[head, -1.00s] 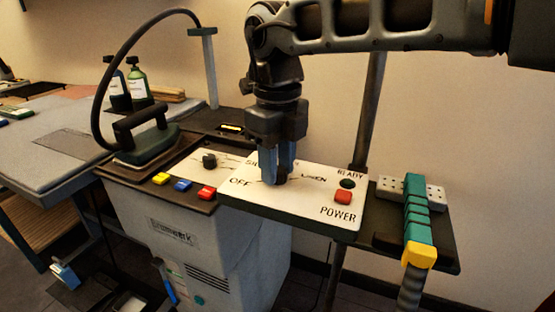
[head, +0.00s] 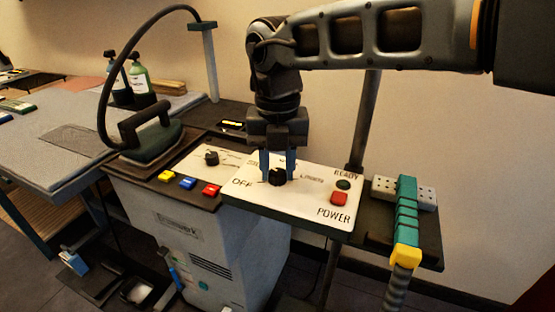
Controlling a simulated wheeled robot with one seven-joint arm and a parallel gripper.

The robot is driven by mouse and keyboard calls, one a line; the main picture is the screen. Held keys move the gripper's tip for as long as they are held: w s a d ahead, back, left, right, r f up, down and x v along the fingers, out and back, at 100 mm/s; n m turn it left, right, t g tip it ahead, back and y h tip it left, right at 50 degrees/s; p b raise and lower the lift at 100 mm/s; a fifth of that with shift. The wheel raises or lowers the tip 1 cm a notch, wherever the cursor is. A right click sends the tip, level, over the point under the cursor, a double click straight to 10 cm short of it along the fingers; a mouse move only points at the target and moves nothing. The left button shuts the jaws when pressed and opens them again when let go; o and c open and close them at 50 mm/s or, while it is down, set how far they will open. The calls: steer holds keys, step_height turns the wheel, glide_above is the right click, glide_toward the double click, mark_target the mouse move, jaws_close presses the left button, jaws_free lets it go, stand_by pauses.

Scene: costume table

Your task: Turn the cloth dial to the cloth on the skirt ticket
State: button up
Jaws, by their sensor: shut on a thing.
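The cloth dial (head: 277,176) is a black knob on the white control panel (head: 305,206). OFF is printed to its left, and a word that looks like LINEN, too blurred to be sure, to its right. My gripper (head: 277,166) points straight down from above, its blue-grey fingers shut on the dial. The fingers and wrist hide part of the dial and the markings behind it, so I cannot tell where its pointer stands. No skirt ticket can be made out in this view.
A red POWER button (head: 339,198) and a dark READY lamp (head: 343,184) sit right of the dial. A smaller black knob (head: 211,158) and coloured buttons are left. An iron (head: 150,138) rests behind them. A teal-and-yellow handled tool (head: 407,222) lies at the right edge.

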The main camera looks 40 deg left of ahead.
mark_target(277, 171)
steer(key=shift+m, duration=0.6)
steer(key=o, duration=1)
steer(key=shift+o, duration=0.2)
steer(key=shift+r, duration=3.95)
